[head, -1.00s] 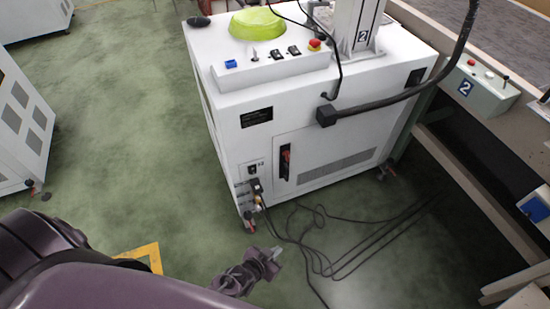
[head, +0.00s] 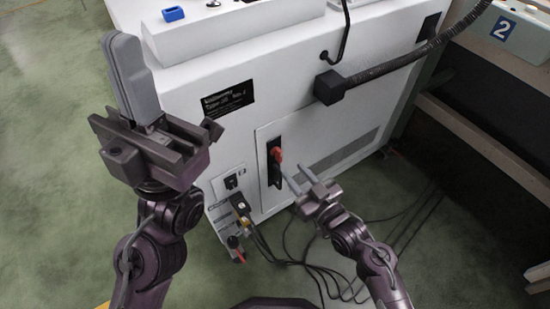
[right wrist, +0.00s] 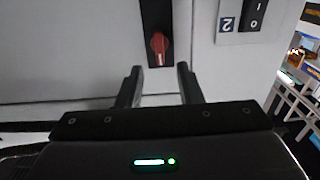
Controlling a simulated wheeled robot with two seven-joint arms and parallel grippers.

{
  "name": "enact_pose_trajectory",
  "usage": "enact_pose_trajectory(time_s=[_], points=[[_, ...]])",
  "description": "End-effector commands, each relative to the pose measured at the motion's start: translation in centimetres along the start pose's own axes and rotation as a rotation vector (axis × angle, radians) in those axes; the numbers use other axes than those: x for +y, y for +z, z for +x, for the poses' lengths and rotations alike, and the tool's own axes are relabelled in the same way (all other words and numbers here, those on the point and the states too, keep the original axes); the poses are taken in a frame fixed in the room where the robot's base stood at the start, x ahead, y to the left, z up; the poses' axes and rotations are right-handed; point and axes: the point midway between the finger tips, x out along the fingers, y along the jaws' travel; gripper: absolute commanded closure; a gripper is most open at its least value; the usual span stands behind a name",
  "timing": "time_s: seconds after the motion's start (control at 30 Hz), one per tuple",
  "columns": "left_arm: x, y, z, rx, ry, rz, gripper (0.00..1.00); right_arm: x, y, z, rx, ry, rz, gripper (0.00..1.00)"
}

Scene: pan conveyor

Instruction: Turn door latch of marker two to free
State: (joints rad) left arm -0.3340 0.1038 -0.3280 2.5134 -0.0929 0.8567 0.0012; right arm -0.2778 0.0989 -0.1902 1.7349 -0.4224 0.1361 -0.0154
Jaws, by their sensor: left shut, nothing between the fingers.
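The door latch is a red handle (head: 277,154) on a dark upright plate (head: 272,172) in the white cabinet door; in the right wrist view the red handle (right wrist: 158,46) is just beyond the fingertips. My right gripper (head: 296,178) is open, its two fingers pointing at the latch from the lower right, apart from it. It also shows in the right wrist view (right wrist: 159,72), with nothing between the fingers. My left gripper (head: 126,42) is shut and empty, raised in front of the cabinet's left side, fingers pointing up.
The white marker cabinet (head: 330,115) fills the middle. A power switch (head: 231,181) and plugged cables (head: 243,221) are left of the latch, with black cables (head: 330,270) on the floor. A black hose (head: 410,55) enters the cabinet above. A conveyor frame (head: 480,140) stands at the right.

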Motion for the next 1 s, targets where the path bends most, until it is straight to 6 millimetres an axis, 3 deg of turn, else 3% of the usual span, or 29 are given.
enact_pose_trajectory(time_s=[0.2, 0.4, 0.77, 1.0], points=[[0.1, 0.2, -0.8, 0.013, 0.008, 0.003, 1.00, 0.0, 0.1, 3.7, 0.002, 0.000, 0.002, 0.67], [0.1, 0.2, -1.1, 0.022, 0.013, 0.005, 1.00, 0.0, 0.1, 6.1, -0.001, 0.001, 0.000, 0.67], [0.1, 0.2, -1.1, 0.027, 0.016, 0.005, 1.00, 0.0, 0.0, 6.7, -0.003, 0.001, 0.001, 0.67], [0.1, 0.2, -1.1, 0.026, 0.016, 0.005, 1.00, 0.0, 0.1, 6.7, -0.003, 0.001, 0.001, 0.97]])
